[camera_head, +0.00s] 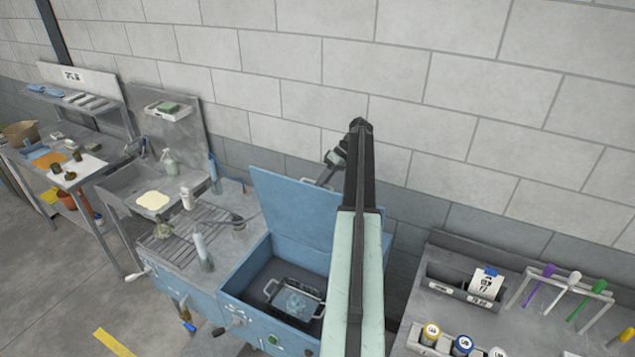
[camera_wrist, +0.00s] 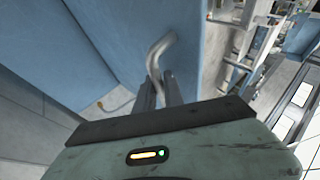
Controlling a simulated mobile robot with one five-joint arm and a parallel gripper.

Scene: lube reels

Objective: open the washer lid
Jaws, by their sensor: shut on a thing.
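The blue washer lid (camera_head: 290,213) stands raised, tilted up at the back of the blue washer (camera_head: 245,292). In the wrist view my gripper's two fingers (camera_wrist: 161,92) are closed on a bent grey handle (camera_wrist: 158,52) beside the blue lid panel (camera_wrist: 95,40). My arm hides the right part of the lid and washer in the head view.
A draining rack and sink (camera_head: 140,183) stand to the left of the washer. A grey bench (camera_head: 480,320) with bottles and coloured tools is at right. A block wall (camera_head: 290,60) rises close behind the lid.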

